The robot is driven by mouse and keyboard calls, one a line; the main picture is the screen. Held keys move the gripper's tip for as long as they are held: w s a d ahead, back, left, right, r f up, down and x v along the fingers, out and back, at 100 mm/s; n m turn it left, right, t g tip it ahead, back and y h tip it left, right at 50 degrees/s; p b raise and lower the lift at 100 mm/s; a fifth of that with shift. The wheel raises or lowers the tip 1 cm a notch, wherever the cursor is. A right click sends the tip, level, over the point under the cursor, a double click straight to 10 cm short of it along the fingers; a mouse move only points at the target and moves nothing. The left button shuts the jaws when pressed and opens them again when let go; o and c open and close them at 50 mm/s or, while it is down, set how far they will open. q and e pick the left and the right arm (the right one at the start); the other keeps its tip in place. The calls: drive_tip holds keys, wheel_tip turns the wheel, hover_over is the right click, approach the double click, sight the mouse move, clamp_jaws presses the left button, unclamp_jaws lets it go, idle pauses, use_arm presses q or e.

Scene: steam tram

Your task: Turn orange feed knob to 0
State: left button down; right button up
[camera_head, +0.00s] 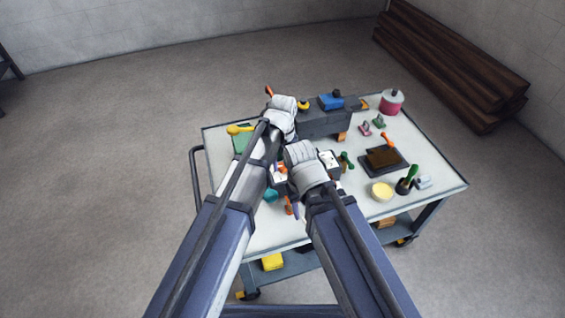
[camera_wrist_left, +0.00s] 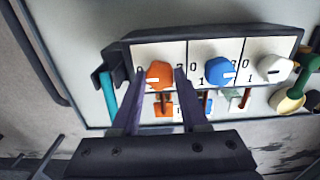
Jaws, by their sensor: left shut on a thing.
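The orange knob (camera_wrist_left: 158,73) is at the left end of a white panel (camera_wrist_left: 205,48) in a dark frame. My left gripper (camera_wrist_left: 159,78) is shut on it, one dark finger on each side. A short white mark shows low on the knob's face, lying roughly level. A 0 is printed just left of the knob; the fingers partly cover the other print. In the head view the panel (camera_head: 328,159) is mostly covered by my arms, and the orange knob is hard to make out. My right gripper's fingers do not show.
A blue knob (camera_wrist_left: 217,71) and a white knob (camera_wrist_left: 274,67) sit to the right on the same panel. A teal rod (camera_wrist_left: 107,97) stands left of it, and a green and yellow tool (camera_wrist_left: 291,99) right. The cart top (camera_head: 415,155) holds a dark tray and several small items.

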sight(283, 165)
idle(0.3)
use_arm(q)
drive_tip(key=shift+c, duration=2.1)
unclamp_jaws()
drive_tip(key=shift+r, duration=0.1)
wheel_tip(283, 165, up, 8)
drive_tip(key=p, duration=0.8)
drive_tip(key=shift+f, duration=0.2)
